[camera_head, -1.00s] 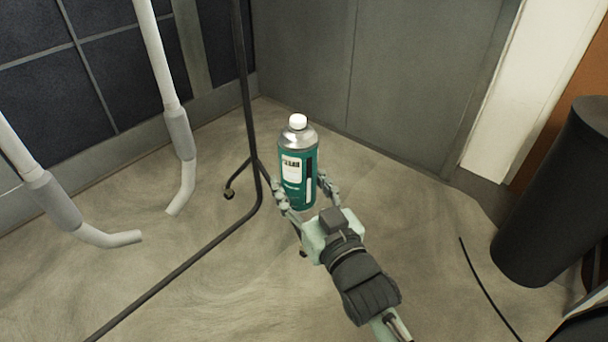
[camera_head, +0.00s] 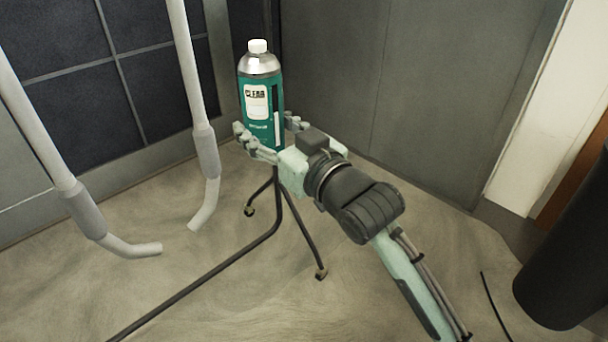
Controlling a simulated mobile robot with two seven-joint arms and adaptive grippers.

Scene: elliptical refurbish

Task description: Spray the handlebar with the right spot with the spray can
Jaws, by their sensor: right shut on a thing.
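My right gripper (camera_head: 268,131) is shut on the spray can (camera_head: 261,103), with its fingers around the lower part. The can is teal with a pale label, a silver shoulder and a white cap, and it is held upright. Two pale tubes with grey sleeves and bent ends hang at the left: the nearer handlebar (camera_head: 84,211) at the far left and the farther handlebar (camera_head: 206,150) closer to the can. The can is to the right of both and apart from them in the picture. I cannot make out a spot on either one. My left gripper is not in view.
A thin black stand (camera_head: 240,250) with small casters spreads its legs on the floor below the can. A grey wall panel (camera_head: 420,100) is behind, and a dark cylinder (camera_head: 570,250) stands at the right. A thin black cable (camera_head: 497,305) lies near it.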

